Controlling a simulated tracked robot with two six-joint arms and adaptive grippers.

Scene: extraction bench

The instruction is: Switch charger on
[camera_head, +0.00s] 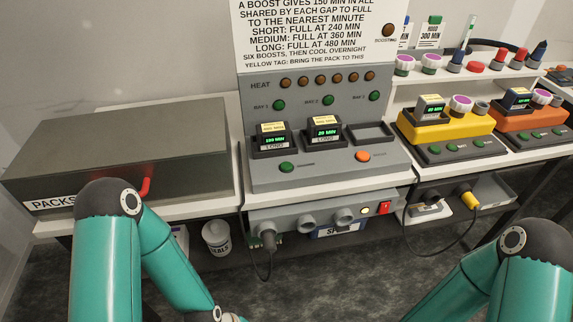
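The grey charger (262,182) stands at the middle of the bench, with a sloped front and an upright panel. Two packs sit in its bays, a left pack (272,136) and a middle pack (325,129), both with lit green displays and labels reading LONG. The right bay (373,133) is empty. A red rocker switch (385,207) is on the lower front box, beside a small pale yellow lamp (366,209). I cannot tell the switch's position. Green and orange buttons are on the charger's front. Only my arm links show; both grippers are outside the view.
A dark grey PACKS box (120,150) with a red handle is at left. Yellow (440,127) and orange (525,118) units stand at right. A grey plug (266,238) and a yellow plug (467,199) have cables hanging below the bench. A white tub (216,238) is underneath.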

